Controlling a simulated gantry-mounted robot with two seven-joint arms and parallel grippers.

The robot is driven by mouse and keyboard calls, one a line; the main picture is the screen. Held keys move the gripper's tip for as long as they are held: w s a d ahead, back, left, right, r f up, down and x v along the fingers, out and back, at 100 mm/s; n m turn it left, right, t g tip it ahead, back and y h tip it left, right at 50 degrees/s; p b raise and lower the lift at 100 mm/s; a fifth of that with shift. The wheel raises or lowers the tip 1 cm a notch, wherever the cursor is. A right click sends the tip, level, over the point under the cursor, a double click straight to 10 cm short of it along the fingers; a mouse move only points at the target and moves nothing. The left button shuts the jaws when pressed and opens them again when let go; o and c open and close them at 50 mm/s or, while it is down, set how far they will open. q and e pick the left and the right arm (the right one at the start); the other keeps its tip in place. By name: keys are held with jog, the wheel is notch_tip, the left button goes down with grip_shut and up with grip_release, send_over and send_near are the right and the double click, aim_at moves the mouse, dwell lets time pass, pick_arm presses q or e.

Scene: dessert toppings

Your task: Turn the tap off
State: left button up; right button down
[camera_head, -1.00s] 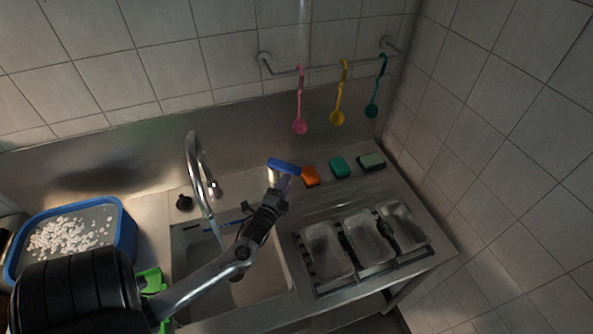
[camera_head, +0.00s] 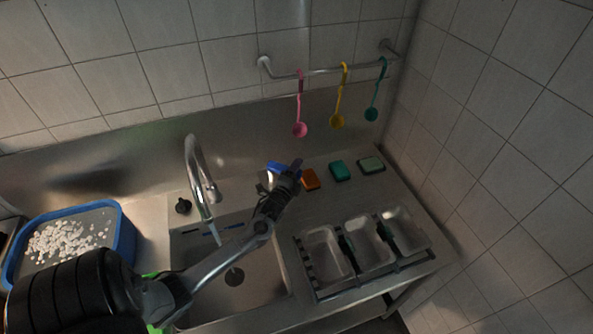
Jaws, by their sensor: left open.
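The curved metal tap (camera_head: 193,165) rises at the back of the sink. A thin pale stream, apparently water, runs from its spout toward the basin (camera_head: 262,280). A blue lever (camera_head: 276,167) on a short metal post stands behind the sink, to the right of the spout. My left gripper (camera_head: 292,172) is open at the right end of the blue lever and partly hides it and its post. I cannot tell whether they touch. My right gripper is not in view.
Orange (camera_head: 310,180), teal (camera_head: 339,170) and green (camera_head: 371,165) sponges lie on the counter right of the gripper. Three metal trays (camera_head: 367,241) sit right of the sink. A blue tub (camera_head: 126,235) stands at left. Ladles hang from the wall rail (camera_head: 322,70).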

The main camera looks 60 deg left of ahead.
pick_arm(q)
jog(key=shift+c, duration=0.5)
grip_shut()
